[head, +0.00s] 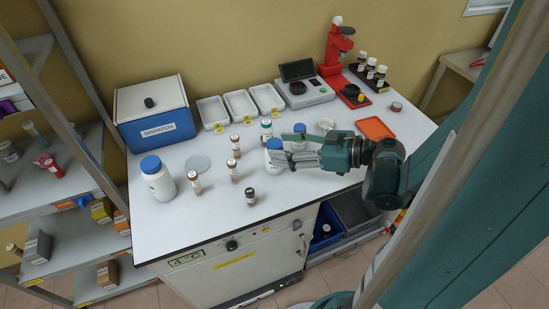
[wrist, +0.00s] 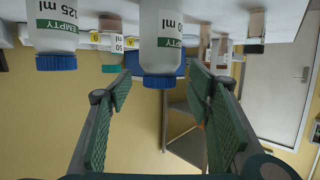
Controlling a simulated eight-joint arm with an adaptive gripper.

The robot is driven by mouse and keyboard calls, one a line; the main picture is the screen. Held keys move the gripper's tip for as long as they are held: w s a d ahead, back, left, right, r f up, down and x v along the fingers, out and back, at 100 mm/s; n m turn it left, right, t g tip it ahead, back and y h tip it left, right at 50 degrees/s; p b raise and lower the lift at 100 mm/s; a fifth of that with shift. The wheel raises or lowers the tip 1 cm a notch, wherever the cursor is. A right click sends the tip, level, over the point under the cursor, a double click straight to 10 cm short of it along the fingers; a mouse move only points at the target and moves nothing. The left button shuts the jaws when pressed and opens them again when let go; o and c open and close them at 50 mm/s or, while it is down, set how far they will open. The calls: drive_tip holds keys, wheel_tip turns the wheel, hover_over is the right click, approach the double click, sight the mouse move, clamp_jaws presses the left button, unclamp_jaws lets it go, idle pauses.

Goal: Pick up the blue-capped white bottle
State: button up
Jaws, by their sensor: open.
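Three white bottles with blue caps stand on the white bench. One bottle (head: 273,154) is at my gripper's fingertips; in the upside-down wrist view this bottle (wrist: 161,40) hangs centred between the tips, not visibly clamped. A second bottle (head: 299,137) stands just behind it to the right; the "125 ml" bottle (wrist: 56,25) is at the wrist view's left. The largest bottle (head: 159,183) stands at the bench's left. My gripper (head: 283,157) is open, reaching left, its fingers (wrist: 160,88) on either side. Which bottle the task means, I cannot tell.
Small brown bottles (head: 235,145) and a dark-capped vial (head: 250,197) stand left of my gripper. A blue dispatch box (head: 155,125), white trays (head: 240,105), a scale (head: 312,92) and a red stand (head: 335,60) line the back. An orange tray (head: 375,129) lies right.

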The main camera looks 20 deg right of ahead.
sight(273, 143)
drive_tip(key=shift+b+x, duration=0.35)
drive_tip(key=shift+x, duration=1.4)
drive_tip(key=c, duration=1)
